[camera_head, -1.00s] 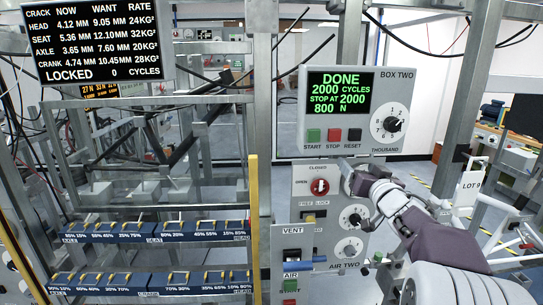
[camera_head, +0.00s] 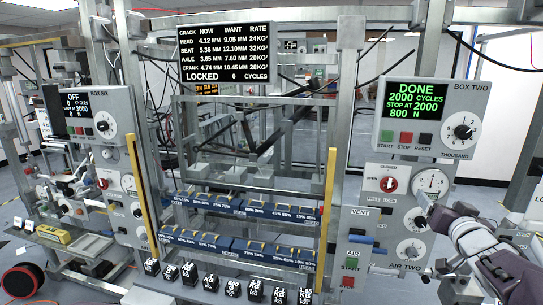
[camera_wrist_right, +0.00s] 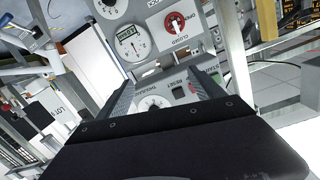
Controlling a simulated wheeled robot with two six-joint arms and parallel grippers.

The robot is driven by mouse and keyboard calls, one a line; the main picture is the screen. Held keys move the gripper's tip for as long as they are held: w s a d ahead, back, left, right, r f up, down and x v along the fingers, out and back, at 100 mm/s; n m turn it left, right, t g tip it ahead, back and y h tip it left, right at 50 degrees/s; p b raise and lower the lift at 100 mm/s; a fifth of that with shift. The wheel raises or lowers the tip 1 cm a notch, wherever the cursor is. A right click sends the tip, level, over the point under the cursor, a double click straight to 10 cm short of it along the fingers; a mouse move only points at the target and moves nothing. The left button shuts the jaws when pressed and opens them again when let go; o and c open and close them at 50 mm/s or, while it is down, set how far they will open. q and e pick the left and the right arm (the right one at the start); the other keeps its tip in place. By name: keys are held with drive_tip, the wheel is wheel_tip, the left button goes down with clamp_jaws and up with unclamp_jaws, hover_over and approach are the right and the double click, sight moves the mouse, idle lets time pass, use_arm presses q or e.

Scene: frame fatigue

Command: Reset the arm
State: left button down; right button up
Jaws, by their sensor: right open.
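My right arm comes in from the lower right of the head view, its purple-grey wrist bent toward the right-hand control panel (camera_head: 372,215). My right gripper (camera_head: 426,208) is in front of the panel's right edge, below the round gauge (camera_head: 432,181); I cannot tell whether it touches. In the right wrist view the right gripper (camera_wrist_right: 165,92) has its two fingers apart with nothing seen between them. That view also shows the gauge (camera_wrist_right: 132,42) and the red knob (camera_wrist_right: 175,23). My left gripper is out of view.
Box Two (camera_head: 432,112) reads DONE, 2000 cycles, above the panel. A board (camera_head: 228,52) reads LOCKED. Yellow posts (camera_head: 327,205) flank the blue weight racks (camera_head: 240,208). Box Six (camera_head: 88,112) reads OFF. Black labelled weights (camera_head: 232,288) stand in front. A red-faced reel (camera_head: 20,281) lies lower left.

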drive_tip(key=s+a+f+n+g+y, duration=0.1)
drive_tip(key=s+a+f+g, duration=0.2)
drive_tip(key=f, duration=0.4)
drive_tip(key=s+a+f+g+p, duration=0.1)
drive_tip(key=a+f+g, duration=0.2)
drive_tip(key=a+f, duration=0.3)
drive_tip(key=s+a+f+n+g+y, duration=0.15)
drive_tip(key=a+f, duration=0.25)
drive_tip(key=f, duration=0.5)
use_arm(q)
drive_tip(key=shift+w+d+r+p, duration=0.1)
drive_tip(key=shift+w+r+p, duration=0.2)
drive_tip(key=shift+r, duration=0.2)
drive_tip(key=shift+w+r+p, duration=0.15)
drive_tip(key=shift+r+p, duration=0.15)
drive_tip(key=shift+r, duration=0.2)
use_arm(e)
drive_tip(key=s+a+f+n+g+y, duration=0.1)
drive_tip(key=s+a+f+g, duration=0.3)
drive_tip(key=s, duration=0.4)
drive_tip(key=s+a+f+n+g+y, duration=0.1)
drive_tip(key=s+a+f+n+g, duration=0.1)
drive_tip(key=s+a+f, duration=0.3)
drive_tip(key=s+a+g, duration=0.1)
drive_tip(key=s, duration=0.2)
drive_tip(key=shift+s+a+g, duration=0.2)
drive_tip(key=shift+a+g, duration=0.15)
drive_tip(key=shift+a, duration=0.05)
